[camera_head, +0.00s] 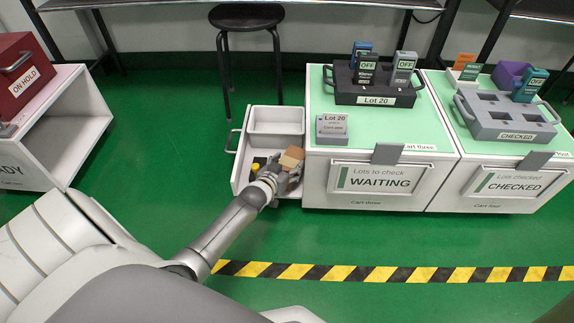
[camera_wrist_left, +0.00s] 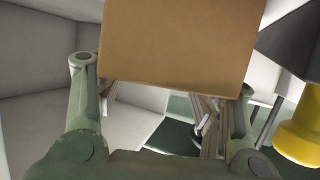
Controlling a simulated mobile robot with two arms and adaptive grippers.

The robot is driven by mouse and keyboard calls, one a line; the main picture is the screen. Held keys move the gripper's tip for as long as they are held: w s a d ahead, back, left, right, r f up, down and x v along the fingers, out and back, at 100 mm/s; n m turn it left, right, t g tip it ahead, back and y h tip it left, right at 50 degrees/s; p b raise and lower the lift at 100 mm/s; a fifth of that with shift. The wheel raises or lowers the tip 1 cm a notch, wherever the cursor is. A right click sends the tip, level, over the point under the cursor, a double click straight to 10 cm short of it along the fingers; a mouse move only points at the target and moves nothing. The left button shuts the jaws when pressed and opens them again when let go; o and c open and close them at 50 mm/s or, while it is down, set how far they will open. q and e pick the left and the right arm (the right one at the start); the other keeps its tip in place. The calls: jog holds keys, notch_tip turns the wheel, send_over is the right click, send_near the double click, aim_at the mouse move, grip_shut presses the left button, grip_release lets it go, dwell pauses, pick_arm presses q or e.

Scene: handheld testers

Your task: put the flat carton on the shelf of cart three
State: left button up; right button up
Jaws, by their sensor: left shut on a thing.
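The flat carton (camera_head: 292,157) is a brown box over the near compartment of the open drawer (camera_head: 238,165) at the left side of cart three (camera_head: 318,185). My left gripper (camera_head: 273,178) is shut on the carton, which fills the upper middle of the left wrist view (camera_wrist_left: 180,65) between the fingers. The carton hides part of the fingers and what lies behind it. I cannot tell whether it touches the drawer floor. The shelf of cart three is not clearly visible. My right gripper is not in view.
A yellow and black item (camera_wrist_left: 299,140) lies close beside the carton in the drawer. The drawer's far compartment (camera_head: 275,124) looks empty. Cart three's top bears a Lot 20 rack (camera_head: 345,94) and a small grey block (camera_head: 332,131). A black stool (camera_head: 246,18) stands behind.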

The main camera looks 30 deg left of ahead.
pick_arm(q)
jog(key=o, duration=1.4)
jog(key=shift+c, duration=0.2)
